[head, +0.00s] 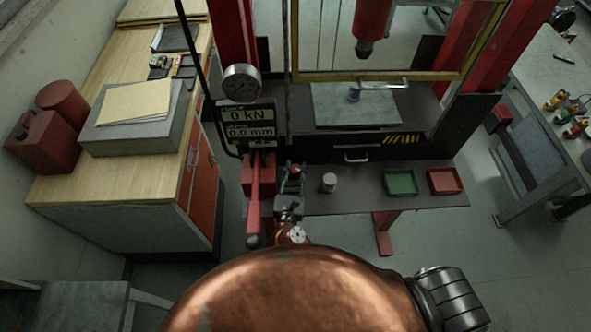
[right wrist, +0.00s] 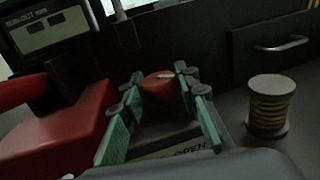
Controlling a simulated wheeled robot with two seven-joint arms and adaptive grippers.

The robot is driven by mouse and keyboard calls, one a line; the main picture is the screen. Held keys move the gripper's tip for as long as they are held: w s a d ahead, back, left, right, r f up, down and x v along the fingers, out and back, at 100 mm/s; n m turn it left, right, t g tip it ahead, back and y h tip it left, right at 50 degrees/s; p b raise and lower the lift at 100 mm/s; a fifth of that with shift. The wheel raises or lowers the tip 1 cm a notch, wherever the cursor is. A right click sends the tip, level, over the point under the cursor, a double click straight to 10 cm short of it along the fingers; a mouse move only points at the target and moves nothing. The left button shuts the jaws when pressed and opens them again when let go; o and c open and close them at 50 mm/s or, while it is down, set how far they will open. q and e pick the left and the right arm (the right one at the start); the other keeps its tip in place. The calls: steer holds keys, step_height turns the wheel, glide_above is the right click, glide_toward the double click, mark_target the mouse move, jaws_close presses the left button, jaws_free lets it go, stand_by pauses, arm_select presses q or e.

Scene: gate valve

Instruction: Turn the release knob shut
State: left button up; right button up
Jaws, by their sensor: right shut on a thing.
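The release knob (right wrist: 160,88) is red and round with a pale mark on its top. In the right wrist view it sits between the green-padded fingers of my right gripper (right wrist: 163,84), which is shut on it. An "OPEN" label (right wrist: 192,150) shows on the surface just below the knob. In the head view my right gripper (head: 291,178) is at the front of the press, just right of the red pump lever (head: 255,195); there the fingers largely hide the knob. My left gripper is not in view.
The red pump body (right wrist: 62,135) is close on the left of the gripper. A wound spool (right wrist: 270,105) stands on the right; a green tray (head: 400,182) and a red tray (head: 445,181) lie further right. The display (head: 248,124) reads 0 kN and 0.0 mm.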

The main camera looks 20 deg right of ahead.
mark_target(294, 175)
steer(key=o, duration=1.2)
steer(key=shift+c, duration=0.2)
steer(key=shift+v, duration=3.75)
steer(key=shift+c, duration=0.2)
